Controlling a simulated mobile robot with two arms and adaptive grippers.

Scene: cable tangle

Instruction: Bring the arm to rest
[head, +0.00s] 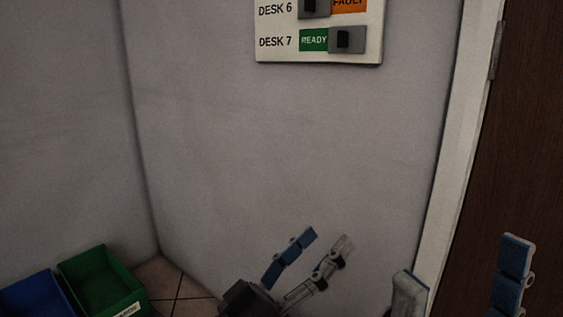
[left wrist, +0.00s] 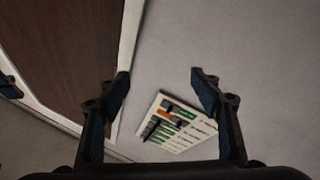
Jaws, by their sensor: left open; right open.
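My left gripper (head: 328,243) is at the bottom middle of the head view, its blue-padded fingers apart and pointing up and to the right in front of the bare wall. Nothing is between them. In the left wrist view the same gripper (left wrist: 160,78) is open and empty, with the wall and a panel beyond it. My right gripper (head: 462,258) shows at the bottom right of the head view, its two fingers wide apart and empty in front of the door frame. Its palm is out of view.
A white wall panel (head: 270,53) with sliders reads DESK 6 FAULT and DESK 7 READY; it also shows in the left wrist view (left wrist: 166,141). A brown door (head: 530,130) stands at right. A green bin (head: 92,276) and a blue bin (head: 35,297) are at lower left.

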